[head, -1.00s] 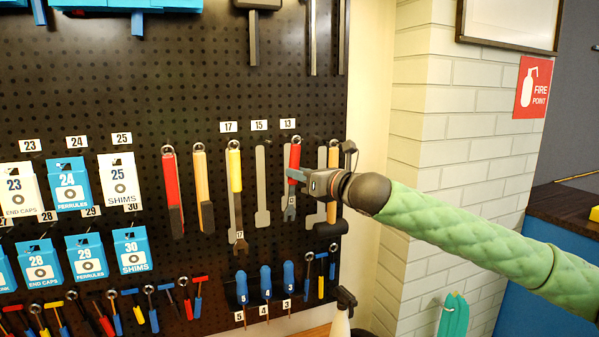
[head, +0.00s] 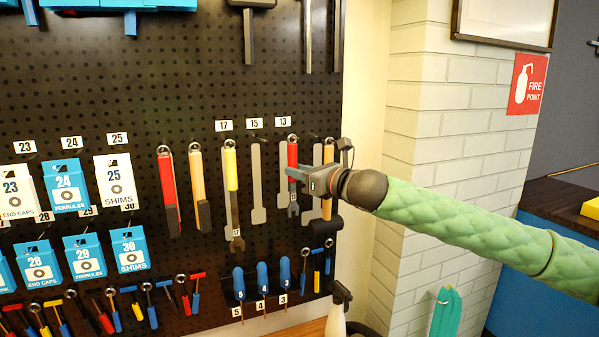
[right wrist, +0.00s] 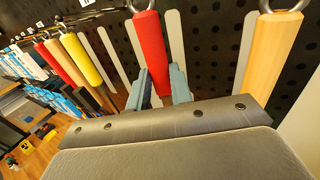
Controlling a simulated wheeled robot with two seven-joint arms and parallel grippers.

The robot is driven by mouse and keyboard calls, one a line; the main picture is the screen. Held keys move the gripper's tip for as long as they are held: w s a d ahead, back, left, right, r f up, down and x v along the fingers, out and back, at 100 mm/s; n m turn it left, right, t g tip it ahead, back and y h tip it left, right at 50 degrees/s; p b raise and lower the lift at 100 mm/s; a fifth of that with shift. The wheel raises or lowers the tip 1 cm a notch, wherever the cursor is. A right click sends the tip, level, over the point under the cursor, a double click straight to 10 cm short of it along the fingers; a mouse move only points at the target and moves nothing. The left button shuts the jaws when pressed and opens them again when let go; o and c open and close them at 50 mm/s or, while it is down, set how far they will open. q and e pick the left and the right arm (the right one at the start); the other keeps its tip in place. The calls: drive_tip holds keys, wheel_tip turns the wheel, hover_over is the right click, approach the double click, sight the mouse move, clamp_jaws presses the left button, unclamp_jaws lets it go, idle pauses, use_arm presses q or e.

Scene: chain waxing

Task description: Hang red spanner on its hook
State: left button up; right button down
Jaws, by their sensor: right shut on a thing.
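The red spanner (head: 292,154) hangs upright against the black pegboard (head: 110,105) under the label 13 (head: 283,121). Its ring end is at the top, by the hook, and its grey jaw end points down. My right gripper (head: 294,174) is shut on the lower part of its red handle. In the right wrist view, the red handle (right wrist: 149,50) stands between the two grey-blue fingers (right wrist: 163,84). Whether the ring sits fully on the hook is too small to tell. My left gripper is not in view.
A yellow spanner (head: 230,170) hangs under label 17, left of an empty grey outline (head: 257,180) under label 15. A wooden-handled hammer (head: 327,180) hangs close to the right of my gripper. Blue-handled screwdrivers (head: 262,278) hang below.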

idle(0.4)
drive_tip(key=c, duration=1.2)
unclamp_jaws()
drive_tip(key=shift+o, duration=0.2)
drive_tip(key=p+v, duration=0.1)
drive_tip(key=v, duration=0.8)
idle(0.5)
